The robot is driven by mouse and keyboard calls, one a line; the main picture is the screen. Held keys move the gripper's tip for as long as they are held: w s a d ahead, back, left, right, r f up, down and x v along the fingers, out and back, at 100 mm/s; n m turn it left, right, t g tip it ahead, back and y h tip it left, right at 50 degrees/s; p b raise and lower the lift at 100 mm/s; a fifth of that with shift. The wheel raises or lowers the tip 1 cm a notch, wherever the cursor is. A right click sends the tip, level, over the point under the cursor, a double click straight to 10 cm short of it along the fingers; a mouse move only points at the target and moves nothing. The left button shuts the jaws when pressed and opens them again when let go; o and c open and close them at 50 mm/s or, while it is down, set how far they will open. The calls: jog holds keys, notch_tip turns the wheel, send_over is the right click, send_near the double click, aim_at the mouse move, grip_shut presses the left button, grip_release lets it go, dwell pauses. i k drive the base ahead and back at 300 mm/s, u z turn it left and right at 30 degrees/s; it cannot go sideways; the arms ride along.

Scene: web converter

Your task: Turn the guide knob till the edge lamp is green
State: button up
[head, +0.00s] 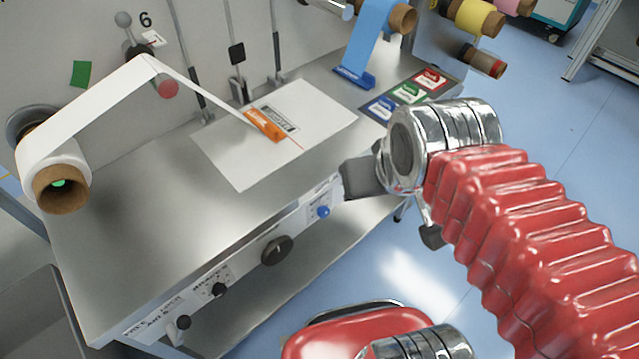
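A large black knob (276,250) sits in the middle of the bench's front panel. Smaller black knobs (218,290) and (183,322) sit to its left, and a blue knob (323,211) to its right. Their labels are too small to tell surely which is the guide knob. A red round end (168,88) shows under the white web; I cannot tell whether it is the edge lamp. A green spot shows in the roll's core (59,183). My gripper (356,180), partly hidden by my wrist, is right of the blue knob, apart from the large knob. Its opening is unclear.
A white web (95,98) runs from the roll at left to an orange block (263,124) on a white sheet (225,155). A blue strip (372,35) and red, green and blue cards (408,93) are at the back right.

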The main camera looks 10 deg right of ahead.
aim_at(322, 213)
jog(key=k, duration=1.3)
jog(key=u, duration=0.6)
jog(key=i, duration=0.95)
jog(key=u, duration=0.35)
